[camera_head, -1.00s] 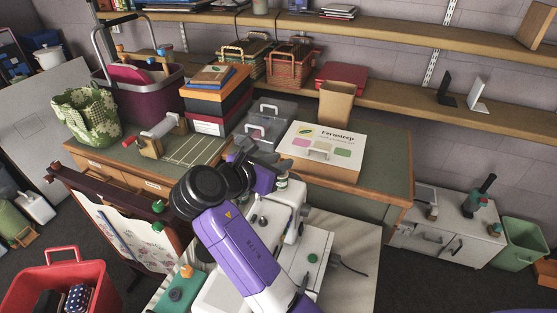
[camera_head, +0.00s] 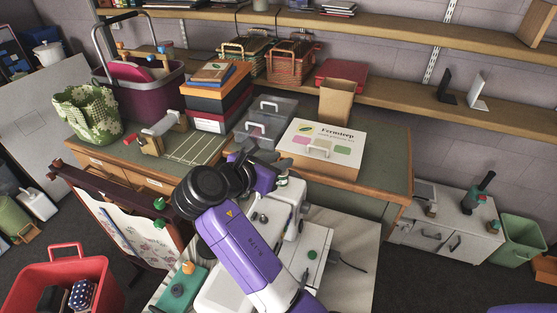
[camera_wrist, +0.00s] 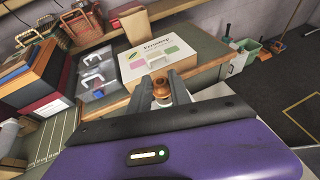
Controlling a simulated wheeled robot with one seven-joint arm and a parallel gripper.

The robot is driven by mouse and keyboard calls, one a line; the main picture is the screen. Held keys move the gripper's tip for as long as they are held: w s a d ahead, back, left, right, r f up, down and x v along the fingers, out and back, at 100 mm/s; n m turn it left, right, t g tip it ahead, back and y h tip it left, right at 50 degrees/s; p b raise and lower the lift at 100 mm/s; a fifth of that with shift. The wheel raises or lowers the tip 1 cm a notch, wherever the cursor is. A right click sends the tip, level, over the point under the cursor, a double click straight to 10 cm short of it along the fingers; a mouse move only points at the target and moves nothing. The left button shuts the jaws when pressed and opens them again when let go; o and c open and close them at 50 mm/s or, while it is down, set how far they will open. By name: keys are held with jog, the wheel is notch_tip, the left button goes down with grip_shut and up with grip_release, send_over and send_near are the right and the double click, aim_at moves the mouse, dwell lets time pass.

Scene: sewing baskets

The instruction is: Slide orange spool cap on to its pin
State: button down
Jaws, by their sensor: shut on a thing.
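My gripper (camera_wrist: 161,91) is shut on the orange spool cap (camera_wrist: 161,90), which shows as a small orange-brown piece between the fingertips in the wrist view. In the head view my gripper (camera_head: 266,162) is over the far end of the white sewing machine (camera_head: 279,226), and my arm covers part of the machine. The cap cannot be made out there. A small pale, greenish piece (camera_head: 282,180) stands just below the fingers, too small to identify. I cannot make out the pin, or whether the cap touches it.
Behind the machine, a workbench (camera_head: 393,165) holds a white printed box (camera_head: 300,148), a clear lidded case (camera_head: 262,128) and stacked boxes (camera_head: 205,120). A green case with an orange knob (camera_head: 188,267) is at lower left. A red basket (camera_head: 90,270) stands on the floor.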

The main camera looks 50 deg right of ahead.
jog(key=shift+f, duration=0.9)
jog(key=c, duration=1.1)
grip_release()
jog(key=shift+a, duration=0.1)
jog(key=v, duration=0.7)
jog(key=shift+a+r+b, duration=0.15)
jog(key=shift+a+b, duration=0.15)
jog(key=shift+b, duration=0.1)
jog(key=shift+s, duration=0.15)
